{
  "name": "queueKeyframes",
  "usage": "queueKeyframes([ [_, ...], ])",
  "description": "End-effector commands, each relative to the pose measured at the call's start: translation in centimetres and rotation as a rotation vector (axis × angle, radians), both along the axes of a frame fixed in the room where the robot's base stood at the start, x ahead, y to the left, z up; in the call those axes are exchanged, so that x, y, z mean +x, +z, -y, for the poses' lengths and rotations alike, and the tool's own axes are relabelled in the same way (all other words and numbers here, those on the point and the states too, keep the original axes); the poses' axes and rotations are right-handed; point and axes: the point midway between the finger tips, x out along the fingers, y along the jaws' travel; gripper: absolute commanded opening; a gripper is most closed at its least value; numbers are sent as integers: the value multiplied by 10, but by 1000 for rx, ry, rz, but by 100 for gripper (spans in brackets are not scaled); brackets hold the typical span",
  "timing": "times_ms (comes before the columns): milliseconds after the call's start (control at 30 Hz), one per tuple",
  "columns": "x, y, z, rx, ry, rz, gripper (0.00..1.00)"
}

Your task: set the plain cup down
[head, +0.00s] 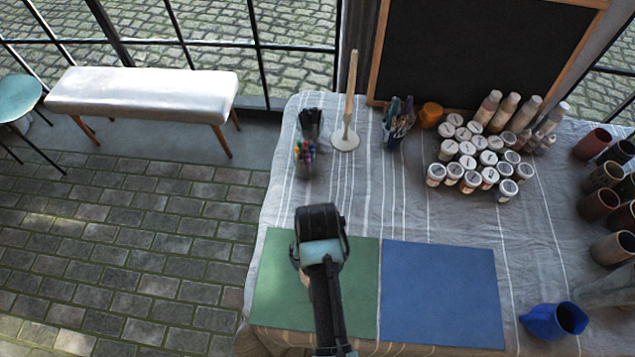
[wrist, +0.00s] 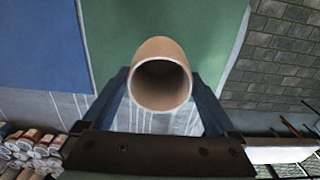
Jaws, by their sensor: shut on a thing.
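In the wrist view a plain tan cup (wrist: 160,74) sits between the two fingers of my gripper (wrist: 163,88), with its open mouth facing the camera. The gripper is shut on the cup. In the head view my gripper (head: 320,250) is over the green mat (head: 272,290), and it mostly hides the cup. The green mat also shows behind the cup in the wrist view (wrist: 118,30). Whether the cup touches the mat cannot be told. The blue mat (head: 441,295) lies directly to the right of the green one and is bare.
Several dark cups (head: 598,204) line the right edge. The striped cloth (head: 390,205) behind the mats is clear.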

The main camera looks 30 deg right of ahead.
Motion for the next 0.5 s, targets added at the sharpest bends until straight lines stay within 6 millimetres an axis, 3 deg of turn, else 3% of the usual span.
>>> queueKeyframes([
  [267,0,-37,0,0,0,0,0],
  [500,1,-40,0,0,0,2,0],
])
